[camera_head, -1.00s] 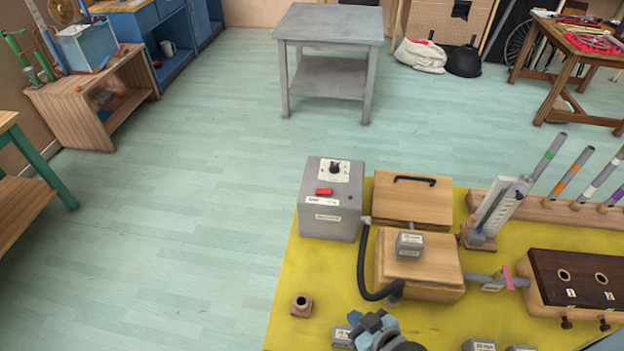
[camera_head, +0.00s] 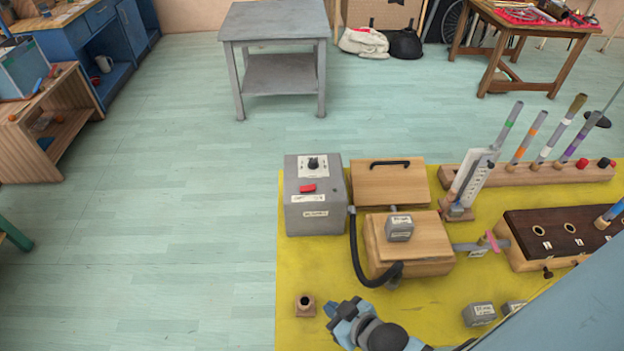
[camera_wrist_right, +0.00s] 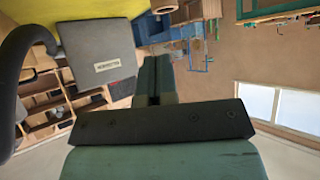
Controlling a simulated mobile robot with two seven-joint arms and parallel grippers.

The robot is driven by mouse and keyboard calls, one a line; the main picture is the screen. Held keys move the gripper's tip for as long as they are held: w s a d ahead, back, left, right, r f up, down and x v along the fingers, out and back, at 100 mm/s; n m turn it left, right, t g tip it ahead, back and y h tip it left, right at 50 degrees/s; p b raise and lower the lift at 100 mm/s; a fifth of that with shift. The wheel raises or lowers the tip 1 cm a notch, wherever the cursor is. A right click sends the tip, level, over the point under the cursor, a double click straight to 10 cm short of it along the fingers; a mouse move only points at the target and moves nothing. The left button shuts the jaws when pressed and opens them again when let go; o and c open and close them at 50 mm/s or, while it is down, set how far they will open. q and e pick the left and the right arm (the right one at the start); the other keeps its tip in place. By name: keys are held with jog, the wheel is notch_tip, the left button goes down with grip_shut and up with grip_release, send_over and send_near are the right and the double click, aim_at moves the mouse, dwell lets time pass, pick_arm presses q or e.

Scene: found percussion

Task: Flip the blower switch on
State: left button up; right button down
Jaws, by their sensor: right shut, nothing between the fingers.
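The blower is a grey box (camera_head: 315,207) at the back left corner of the yellow table. Its red switch (camera_head: 308,188) sits on the sloped top, below a black knob (camera_head: 313,163); whether it is on or off I cannot tell. My right gripper (camera_head: 343,311) is low at the table's front, in front of the blower and apart from it. In the right wrist view its fingers (camera_wrist_right: 153,82) are together with nothing between them, and the grey box (camera_wrist_right: 98,52) shows upper left with its label. The switch is out of sight there. My left gripper is not in view.
A black hose (camera_head: 358,255) curves from the blower to a wooden bellows box (camera_head: 412,265) carrying a grey weight (camera_head: 399,229). A small wooden socket (camera_head: 305,306) stands front left. Tubes in a rack (camera_head: 540,174) and a dark-topped chest (camera_head: 560,235) are to the right.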

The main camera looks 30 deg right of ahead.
jog(key=w+a+n+g+y+b, duration=0.2)
jog(key=w+a+n+b, duration=0.1)
jog(key=w, duration=1)
notch_tip(320, 180, up, 23)
jog(key=n+g+h+b, duration=0.3)
jog(key=n+g+b, duration=0.4)
jog(key=g+b, duration=0.1)
send_over(311, 188)
jog(key=d, duration=0.2)
jog(key=shift+s+a, duration=0.2)
jog(key=shift+s, duration=0.1)
jog(key=f, duration=0.4)
jog(key=a+f, duration=0.1)
jog(key=f, duration=0.7)
jog(key=shift+w+a+f+b, duration=0.15)
jog(key=shift+w+f+b, duration=0.15)
jog(key=shift+f, duration=0.6)
